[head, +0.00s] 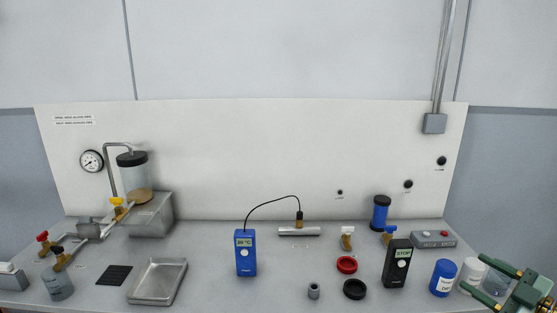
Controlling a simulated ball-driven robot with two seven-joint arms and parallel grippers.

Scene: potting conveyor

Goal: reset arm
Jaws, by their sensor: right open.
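My right gripper (472,271) shows at the lower right corner, green and brass, its two fingers apart and pointing left. It is in front of a white jar (470,268) and a clear beaker (496,281), partly covering both. I cannot tell whether it touches them. Nothing shows held between its fingers. My left gripper is not in view.
Left of the gripper stand a blue jar (443,277), a black meter (397,263), a black ring (354,289) and a red ring (347,265). A blue meter (245,253) and metal tray (158,281) are further left. The front centre-left bench is clear.

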